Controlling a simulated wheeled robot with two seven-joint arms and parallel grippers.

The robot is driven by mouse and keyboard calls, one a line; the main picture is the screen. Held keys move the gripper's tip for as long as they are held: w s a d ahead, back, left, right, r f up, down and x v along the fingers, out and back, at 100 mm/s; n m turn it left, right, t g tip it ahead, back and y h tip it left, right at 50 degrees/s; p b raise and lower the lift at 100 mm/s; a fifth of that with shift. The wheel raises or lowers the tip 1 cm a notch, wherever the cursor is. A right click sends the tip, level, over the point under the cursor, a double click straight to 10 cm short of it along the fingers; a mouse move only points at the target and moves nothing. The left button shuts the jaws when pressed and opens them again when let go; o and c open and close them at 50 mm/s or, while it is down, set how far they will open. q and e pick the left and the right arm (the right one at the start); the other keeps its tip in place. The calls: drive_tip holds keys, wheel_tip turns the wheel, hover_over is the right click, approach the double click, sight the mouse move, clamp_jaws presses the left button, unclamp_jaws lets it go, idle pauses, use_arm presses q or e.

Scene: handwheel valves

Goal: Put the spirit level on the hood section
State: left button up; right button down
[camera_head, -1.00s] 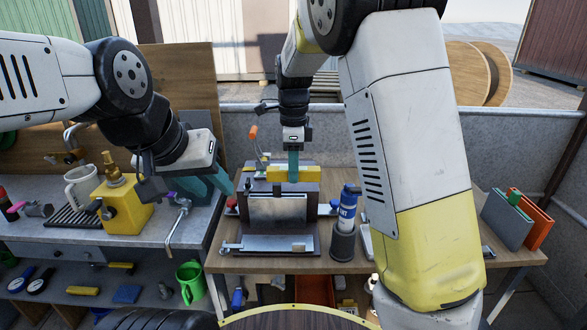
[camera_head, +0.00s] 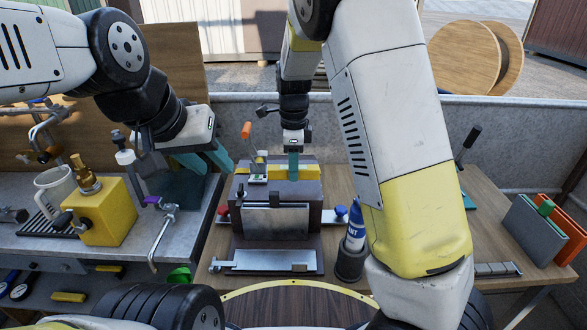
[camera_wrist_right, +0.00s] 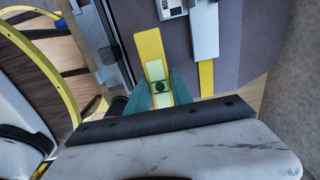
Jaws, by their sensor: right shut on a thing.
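The spirit level (camera_wrist_right: 151,55) is a yellow bar with a pale green vial, seen in the right wrist view. My right gripper (camera_wrist_right: 165,93) is shut on it, with teal fingers on both sides. In the head view my right gripper (camera_head: 293,168) points down at the top of a dark grey box-shaped unit (camera_head: 308,197), which looks like the hood section. Yellow (camera_head: 274,172) shows beside the fingers there. I cannot tell whether the level touches the surface. My left gripper (camera_head: 210,160) is empty, its teal fingers apart, left of the unit.
An orange-handled clamp (camera_head: 248,140) stands at the unit's left top. A blue-and-white can (camera_head: 355,235) is in a dark holder to the right. A yellow valve block (camera_head: 103,212) and a mug (camera_head: 55,187) stand on the left bench. Grey and orange panels (camera_head: 535,228) stand far right.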

drive_tip(key=shift+f, duration=1.8)
drive_tip(key=shift+f, duration=0.1)
drive_tip(key=c, duration=1.1)
unclamp_jaws()
drive_tip(key=shift+c, duration=0.2)
